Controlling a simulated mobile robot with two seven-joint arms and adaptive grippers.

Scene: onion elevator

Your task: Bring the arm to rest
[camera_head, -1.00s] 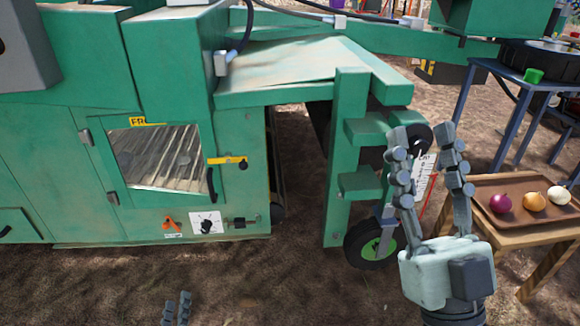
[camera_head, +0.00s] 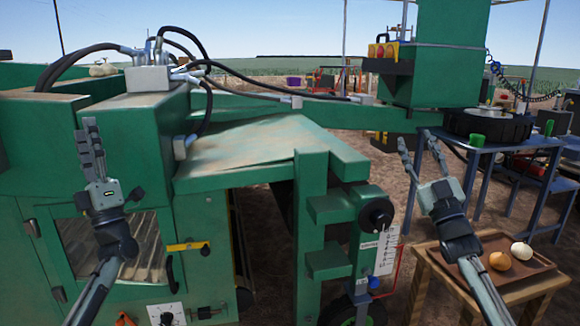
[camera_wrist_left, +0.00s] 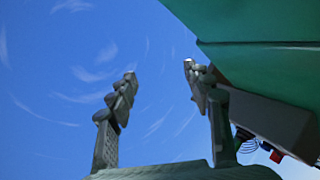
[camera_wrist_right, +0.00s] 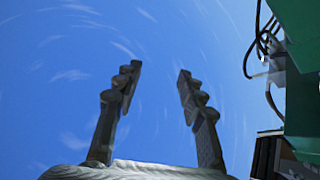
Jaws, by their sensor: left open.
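My left gripper (camera_head: 90,124) is raised at the left, pointing up in front of the green machine (camera_head: 235,160). Its fingers nearly overlap in the head view, but the left wrist view shows them apart with only sky between them (camera_wrist_left: 160,72). My right gripper (camera_head: 416,142) is raised at the right, its fingers spread and empty. The right wrist view also shows its fingers apart against the sky (camera_wrist_right: 159,72). Neither gripper holds anything. An orange onion (camera_head: 500,261) and a white onion (camera_head: 522,251) lie on the brown tray (camera_head: 535,272), partly hidden by my right forearm.
The tray is on a wooden table (camera_head: 535,290) at the lower right. Behind it stands a blue-legged table (camera_head: 500,145) with a dark round part and green cups. A black knob (camera_head: 377,214) sticks out from the machine's post. Open dirt ground lies between.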

